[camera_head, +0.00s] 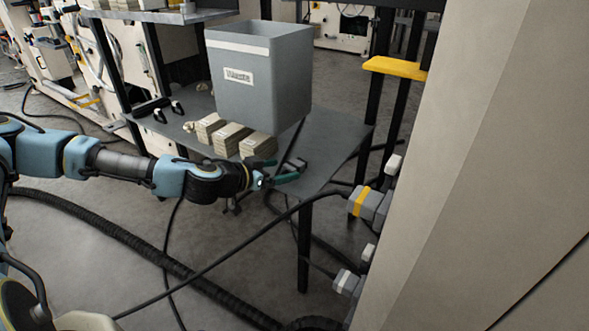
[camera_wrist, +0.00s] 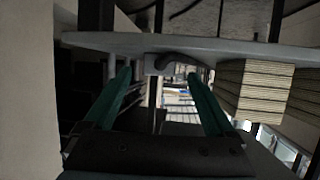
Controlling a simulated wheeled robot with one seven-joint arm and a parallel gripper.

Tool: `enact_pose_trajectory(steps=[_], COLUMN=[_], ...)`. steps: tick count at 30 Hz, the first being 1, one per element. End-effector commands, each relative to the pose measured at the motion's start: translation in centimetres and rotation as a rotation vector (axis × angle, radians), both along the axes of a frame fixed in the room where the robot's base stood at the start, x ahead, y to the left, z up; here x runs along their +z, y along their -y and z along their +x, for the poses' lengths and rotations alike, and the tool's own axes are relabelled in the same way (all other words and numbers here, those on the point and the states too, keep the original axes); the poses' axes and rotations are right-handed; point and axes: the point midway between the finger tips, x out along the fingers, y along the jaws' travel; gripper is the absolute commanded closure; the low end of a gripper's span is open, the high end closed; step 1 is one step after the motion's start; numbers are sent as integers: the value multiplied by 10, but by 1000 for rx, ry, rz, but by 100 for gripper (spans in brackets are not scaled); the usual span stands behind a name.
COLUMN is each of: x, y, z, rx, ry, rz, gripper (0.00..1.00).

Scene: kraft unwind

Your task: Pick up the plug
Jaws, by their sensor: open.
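A grey plug with a yellow band (camera_head: 368,204) sits at the side of the large beige cabinet, with a black cable running from it to the lower left. A second grey connector with a pale band (camera_head: 347,282) is lower on the same side. I cannot tell which one the task means. My gripper (camera_head: 287,169) has teal fingers and is open, at the front edge of the grey table, left of and above the banded plug and apart from it. In the wrist view my gripper (camera_wrist: 158,73) has its fingers spread; neither plug is recognisable there.
The grey table (camera_head: 335,150) carries a grey bin (camera_head: 258,85) and several stacked cardboard blocks (camera_head: 230,138). A small dark item (camera_wrist: 180,62) is at the table edge near my fingers. The beige cabinet (camera_head: 480,180) blocks the right. Cables and a ribbed hose (camera_head: 130,238) cross the floor.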

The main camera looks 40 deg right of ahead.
Motion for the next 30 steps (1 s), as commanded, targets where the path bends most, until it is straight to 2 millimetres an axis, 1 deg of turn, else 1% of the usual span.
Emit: enact_pose_trajectory(steps=[1,3,6,9,16,30], x=[-5,-8,-12,-14,-14,-14], y=[9,19,29,34,35,35], z=[-1,0,1,1,1,1], rx=[0,1,0,-1,-1,-1], ry=[-5,-5,-2,-3,-1,-1], rz=[-1,-1,0,1,1,1], gripper=[10,10,10,10,11,64])
